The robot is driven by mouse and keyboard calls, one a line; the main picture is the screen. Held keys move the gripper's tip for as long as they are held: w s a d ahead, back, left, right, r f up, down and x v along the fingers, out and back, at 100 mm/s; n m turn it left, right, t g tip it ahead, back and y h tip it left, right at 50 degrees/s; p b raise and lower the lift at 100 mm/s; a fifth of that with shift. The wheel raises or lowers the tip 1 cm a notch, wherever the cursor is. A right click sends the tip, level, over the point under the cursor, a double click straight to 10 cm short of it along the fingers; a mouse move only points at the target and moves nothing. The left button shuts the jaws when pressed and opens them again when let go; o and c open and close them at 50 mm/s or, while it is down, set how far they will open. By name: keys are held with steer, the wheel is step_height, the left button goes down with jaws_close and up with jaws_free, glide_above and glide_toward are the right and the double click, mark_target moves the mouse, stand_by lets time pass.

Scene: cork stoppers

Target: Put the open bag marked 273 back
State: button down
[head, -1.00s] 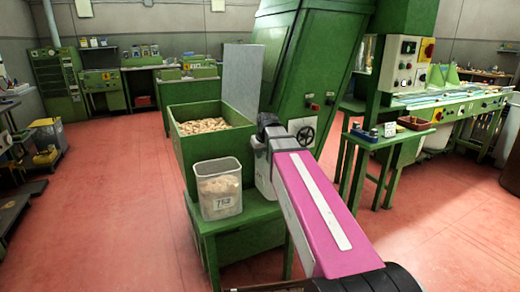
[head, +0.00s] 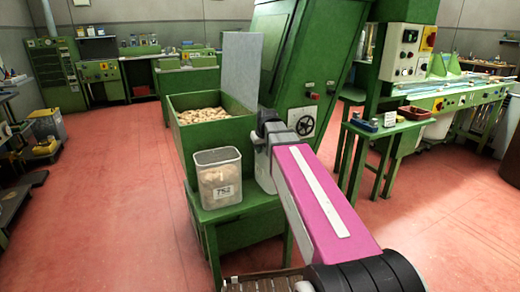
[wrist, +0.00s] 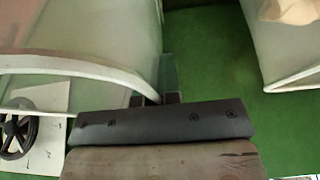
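No label reading 273 is legible. A clear open tub with pale contents (head: 217,178) stands on the green stand in the head view; its label looks like 752 or similar. In the wrist view, a translucent container with a white rim (wrist: 70,62) is on the left, and another with cork-coloured contents (wrist: 290,45) is on the right. My gripper (wrist: 157,97) is at the near corner of the left container's rim, with the rim's end between the finger bases. Whether the fingers press on the wall is unclear.
A green hopper (head: 183,142) full of corks is behind the tub, with a grey upright panel (head: 242,68). A handwheel (head: 305,126) is on the green machine to the right. A green side table (head: 362,133) stands further right. The red floor at left is open.

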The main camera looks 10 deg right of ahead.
steer(key=shift+f, duration=0.45)
steer(key=c, duration=1.2)
jaws_free()
steer(key=shift+c, duration=0.2)
steer(key=shift+r, duration=0.1)
